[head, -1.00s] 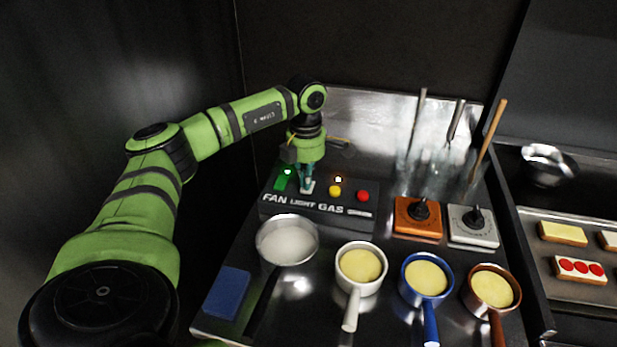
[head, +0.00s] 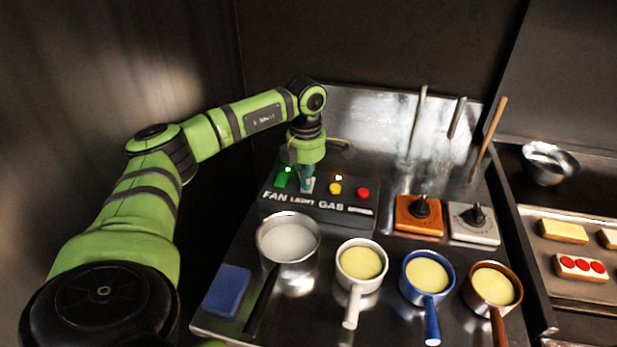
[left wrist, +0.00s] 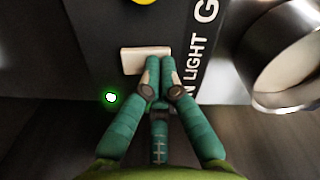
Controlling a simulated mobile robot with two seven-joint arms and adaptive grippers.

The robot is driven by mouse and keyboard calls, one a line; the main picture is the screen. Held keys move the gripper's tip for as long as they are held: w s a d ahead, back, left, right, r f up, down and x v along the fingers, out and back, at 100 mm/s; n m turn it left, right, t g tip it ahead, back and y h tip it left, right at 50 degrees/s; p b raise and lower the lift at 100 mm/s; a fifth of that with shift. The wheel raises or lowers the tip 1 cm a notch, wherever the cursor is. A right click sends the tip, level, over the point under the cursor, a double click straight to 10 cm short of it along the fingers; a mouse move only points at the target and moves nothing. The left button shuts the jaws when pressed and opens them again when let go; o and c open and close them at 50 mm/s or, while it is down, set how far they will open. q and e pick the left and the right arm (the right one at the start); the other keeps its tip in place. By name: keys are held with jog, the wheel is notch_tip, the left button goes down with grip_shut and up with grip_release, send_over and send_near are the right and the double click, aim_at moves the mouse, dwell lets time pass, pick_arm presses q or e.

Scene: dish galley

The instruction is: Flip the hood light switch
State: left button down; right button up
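The hood panel (head: 313,207) carries the labels FAN, LIGHT and GAS. The light switch is a pale rocker above LIGHT (head: 309,186); the left wrist view shows it as a whitish block (left wrist: 138,60). My left gripper (head: 306,184) points down at this switch. In the left wrist view its teal fingers (left wrist: 160,64) are together, with nothing between them, and the tips overlap the switch's edge. They look to be touching it. The fingers hide part of the switch, so its tilt is hard to tell. My right gripper is not in view.
A green fan switch (head: 283,178) with a lit green lamp sits left of the light switch. Yellow (head: 335,189) and red (head: 363,193) buttons sit right. Several pans stand in front, including a steel pot (head: 262,240). A blue block (head: 227,291) lies front left.

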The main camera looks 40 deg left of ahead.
pick_arm(q)
jog(key=shift+w+r+p, duration=0.1)
jog(key=shift+r+p, duration=0.65)
jog(key=shift+p, duration=0.05)
jog(key=shift+r+p, duration=1.95)
jog(key=shift+r, duration=0.65)
